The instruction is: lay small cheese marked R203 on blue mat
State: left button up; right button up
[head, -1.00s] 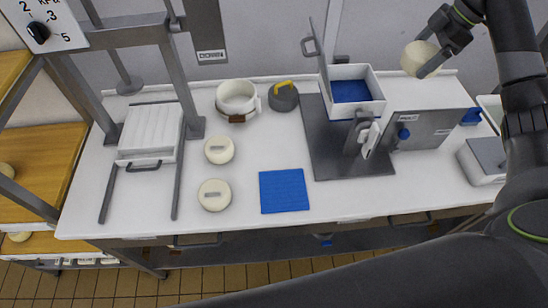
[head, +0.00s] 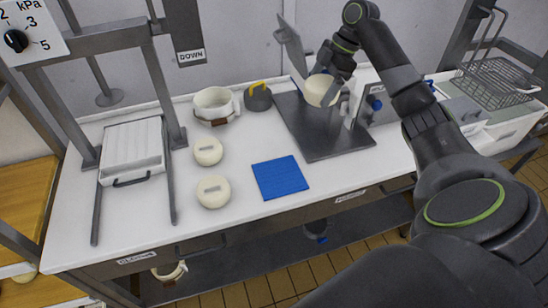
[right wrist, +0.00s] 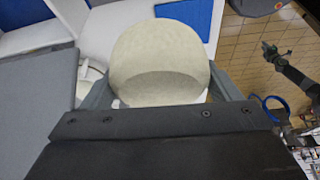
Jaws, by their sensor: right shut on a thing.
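My right gripper (head: 336,78) is shut on a small pale cheese (head: 320,91) and holds it in the air over the dark grey plate. The right wrist view shows the same cheese (right wrist: 160,60) between the fingers; I see no marking on its visible side. The blue mat (head: 280,178) lies bare on the white worktop, to the left of and nearer than the held cheese. Two other pale cheeses, one farther (head: 208,151) and one nearer (head: 213,191), sit left of the mat with small labels too small to read.
A white mould (head: 215,107) and a dark weight with yellow handle (head: 258,97) stand at the back. A dark grey plate (head: 325,146) carries equipment behind the mat. A press frame (head: 168,88) stands left. A wire basket (head: 497,82) is far right.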

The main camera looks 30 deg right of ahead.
jog(key=a+f+n, duration=0.1)
jog(key=a+f, duration=0.3)
jog(key=f, duration=0.1)
jog(key=s+a+f+n+g+p, duration=0.1)
jog(key=a+f, duration=0.4)
jog(key=s+a+f+n+p, duration=0.1)
jog(key=a+f, duration=0.4)
jog(key=shift+s+f+y, duration=0.1)
jog(key=shift+f+y, duration=0.2)
jog(key=shift+f, duration=0.1)
notch_tip(320, 180, down, 4)
jog(key=b, duration=0.4)
pick_arm(q)
jog(key=f, duration=0.1)
jog(key=s+a+f, duration=0.1)
jog(key=shift+a+f, duration=0.2)
jog(key=shift+f, duration=0.1)
pick_arm(e)
jog(key=shift+f, duration=0.1)
pick_arm(q)
jog(key=shift+w+f+b, duration=0.1)
jog(key=shift+f+b, duration=0.25)
pick_arm(e)
jog(key=shift+f, duration=0.75)
jog(key=o, duration=1.1)
jog(key=shift+o, duration=0.2)
